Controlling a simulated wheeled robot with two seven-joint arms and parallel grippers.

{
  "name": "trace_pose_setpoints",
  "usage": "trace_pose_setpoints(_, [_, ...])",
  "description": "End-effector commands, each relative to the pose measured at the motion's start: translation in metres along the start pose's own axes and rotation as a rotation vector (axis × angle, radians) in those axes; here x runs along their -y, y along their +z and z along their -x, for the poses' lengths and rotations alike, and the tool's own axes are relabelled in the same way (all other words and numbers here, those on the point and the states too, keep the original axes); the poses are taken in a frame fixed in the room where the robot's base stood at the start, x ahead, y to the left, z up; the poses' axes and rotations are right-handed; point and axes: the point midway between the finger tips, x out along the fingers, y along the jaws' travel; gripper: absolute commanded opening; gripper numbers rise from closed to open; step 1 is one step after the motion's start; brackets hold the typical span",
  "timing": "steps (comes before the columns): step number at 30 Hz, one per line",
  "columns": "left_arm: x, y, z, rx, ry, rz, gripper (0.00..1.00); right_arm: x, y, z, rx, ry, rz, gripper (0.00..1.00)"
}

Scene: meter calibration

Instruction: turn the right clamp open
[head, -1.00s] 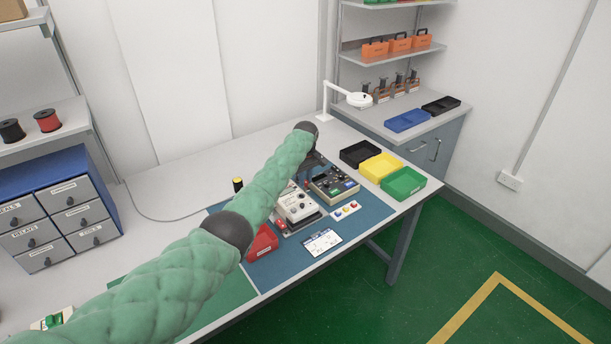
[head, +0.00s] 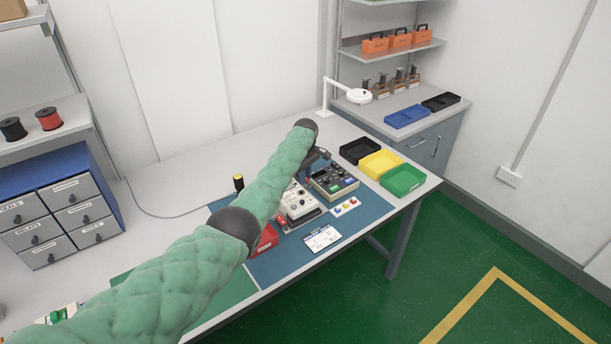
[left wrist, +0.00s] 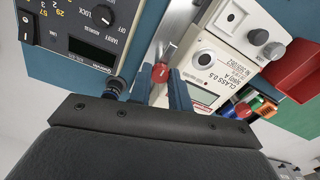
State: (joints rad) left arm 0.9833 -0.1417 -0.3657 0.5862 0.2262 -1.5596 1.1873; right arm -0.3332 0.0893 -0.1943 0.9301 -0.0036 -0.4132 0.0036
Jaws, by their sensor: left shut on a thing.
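The white meter (head: 298,203) sits on the blue mat, and its label side shows in the left wrist view (left wrist: 218,68). A red clamp knob (left wrist: 160,73) is beside the meter, between my left fingertips. My left gripper (left wrist: 161,80) is shut on this knob. In the head view my left gripper (head: 318,159) is small and partly hidden by my arm. Another red clamp part (left wrist: 243,110) shows on the meter's other side. I cannot tell how far the held clamp is turned. My right gripper is not in view.
A dark-faced instrument (head: 334,182) stands close to the gripper. Black (head: 359,152), yellow (head: 380,165) and green (head: 403,180) trays line the bench's right end. A red bin (head: 264,241) and a printed card (head: 322,237) lie near the front. A lamp (head: 352,96) stands behind.

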Motion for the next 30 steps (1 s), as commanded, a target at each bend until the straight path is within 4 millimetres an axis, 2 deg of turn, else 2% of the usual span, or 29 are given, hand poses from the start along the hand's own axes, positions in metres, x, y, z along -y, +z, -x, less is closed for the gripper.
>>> trace_pose_setpoints(1, [-0.001, -0.001, 0.003, -0.003, 0.004, 0.0, 0.0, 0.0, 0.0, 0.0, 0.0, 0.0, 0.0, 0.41])
trace_pose_setpoints(2, [-0.001, -0.001, 0.003, -0.003, 0.004, 0.0, 0.21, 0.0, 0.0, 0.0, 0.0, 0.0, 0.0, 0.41])
trace_pose_setpoints(5, [-0.001, -0.001, 0.003, -0.002, 0.003, 0.0, 0.41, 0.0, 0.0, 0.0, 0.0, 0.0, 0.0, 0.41])
trace_pose_setpoints(17, [-0.001, -0.001, 0.006, -0.001, 0.002, -0.001, 0.41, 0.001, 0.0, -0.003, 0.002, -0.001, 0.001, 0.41])
trace_pose_setpoints(21, [-0.001, -0.001, 0.024, -0.001, 0.005, 0.0, 0.41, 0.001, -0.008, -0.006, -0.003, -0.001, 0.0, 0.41])
trace_pose_setpoints(25, [-0.001, -0.001, 0.044, -0.001, 0.004, 0.0, 0.41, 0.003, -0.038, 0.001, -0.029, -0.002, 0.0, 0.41])
trace_pose_setpoints(30, [-0.001, -0.001, 0.066, -0.001, 0.003, 0.0, 0.41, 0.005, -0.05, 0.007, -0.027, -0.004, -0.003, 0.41])
